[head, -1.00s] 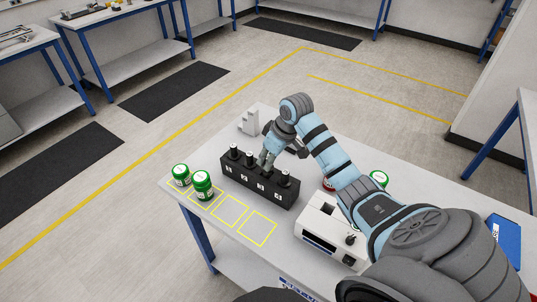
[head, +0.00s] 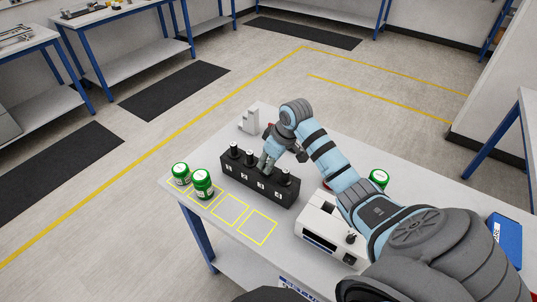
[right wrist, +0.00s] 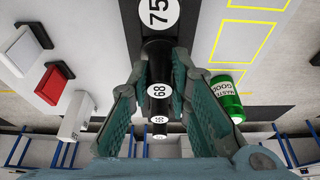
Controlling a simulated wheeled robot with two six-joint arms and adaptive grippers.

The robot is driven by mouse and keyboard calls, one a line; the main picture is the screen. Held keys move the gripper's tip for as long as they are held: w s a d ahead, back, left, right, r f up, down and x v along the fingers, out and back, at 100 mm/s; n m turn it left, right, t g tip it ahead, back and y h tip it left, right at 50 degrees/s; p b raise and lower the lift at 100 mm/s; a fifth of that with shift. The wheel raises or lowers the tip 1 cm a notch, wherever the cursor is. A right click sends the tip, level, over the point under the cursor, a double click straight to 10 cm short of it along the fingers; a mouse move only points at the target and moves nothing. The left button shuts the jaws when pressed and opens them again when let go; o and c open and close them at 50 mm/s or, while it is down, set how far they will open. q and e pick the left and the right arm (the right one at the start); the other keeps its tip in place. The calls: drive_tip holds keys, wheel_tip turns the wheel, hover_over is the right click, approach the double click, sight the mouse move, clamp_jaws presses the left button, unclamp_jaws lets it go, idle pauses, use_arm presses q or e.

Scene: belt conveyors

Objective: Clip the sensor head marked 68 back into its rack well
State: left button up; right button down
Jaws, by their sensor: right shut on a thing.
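The black rack (head: 258,182) stands on the table with sensor heads in a row, white number plates along its front. My right gripper (head: 266,164) is over the third position from the left, fingers pointing down. In the right wrist view it (right wrist: 158,100) is shut on the sensor head marked 68 (right wrist: 157,91), a black cylinder with a white round label. The head marked 75 (right wrist: 158,12) stands beside it, and smaller labelled heads line up beyond. The fingers hide the base of the 68, so I cannot tell whether it is fully seated. My left gripper is not in view.
Green jars (head: 202,184) stand left of the rack, by yellow outlined squares (head: 230,210) that are partly empty. A white device (head: 325,232) is on the right. A grey stepped block (head: 249,122) stands behind the rack.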

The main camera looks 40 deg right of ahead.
drive_tip(key=shift+f, duration=0.2)
idle(0.4)
drive_tip(key=c, duration=1.4)
unclamp_jaws()
drive_tip(key=v, duration=1.2)
